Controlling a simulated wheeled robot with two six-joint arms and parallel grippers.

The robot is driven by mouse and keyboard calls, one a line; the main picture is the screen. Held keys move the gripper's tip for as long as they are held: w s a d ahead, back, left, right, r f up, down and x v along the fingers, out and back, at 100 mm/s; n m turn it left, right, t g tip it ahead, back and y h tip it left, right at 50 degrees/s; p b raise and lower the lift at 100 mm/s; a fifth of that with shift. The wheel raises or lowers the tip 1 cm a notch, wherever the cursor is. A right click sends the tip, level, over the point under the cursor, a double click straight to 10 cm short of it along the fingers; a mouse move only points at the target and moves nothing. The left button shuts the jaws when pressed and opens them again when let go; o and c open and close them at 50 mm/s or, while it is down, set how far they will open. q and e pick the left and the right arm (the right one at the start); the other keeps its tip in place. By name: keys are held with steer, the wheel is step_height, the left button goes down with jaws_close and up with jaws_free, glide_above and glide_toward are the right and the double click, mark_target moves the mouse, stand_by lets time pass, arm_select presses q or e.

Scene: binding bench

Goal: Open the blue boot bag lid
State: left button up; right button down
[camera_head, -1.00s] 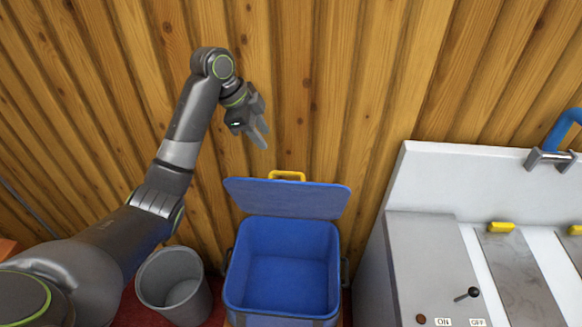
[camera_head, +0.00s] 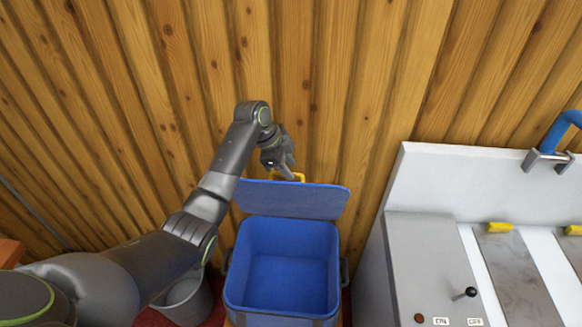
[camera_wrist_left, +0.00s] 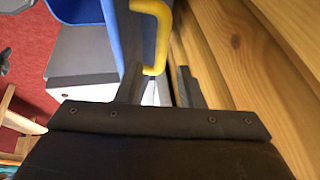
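The blue boot bag (camera_head: 236,285) stands at the lower middle of the head view, its inside exposed and empty. Its lid (camera_head: 292,202) stands raised and tilted back at the far side. A yellow handle (camera_head: 300,177) is on the lid's far edge, partly hidden by my left gripper (camera_head: 287,170). In the left wrist view the handle (camera_wrist_left: 158,35) lies just ahead of the two spread fingers (camera_wrist_left: 158,88), near the gap between them. The gripper is open; whether a finger touches the handle I cannot tell. My right gripper is in neither view.
A wooden plank wall (camera_head: 350,90) rises close behind the lid and gripper. A grey bin (camera_head: 187,300) stands left of the bag, partly hidden by my arm. A grey machine (camera_head: 420,260) with a black lever (camera_head: 465,294) stands to the right.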

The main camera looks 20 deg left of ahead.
arm_select(q)
steer(key=shift+x, duration=1.1)
jaws_close()
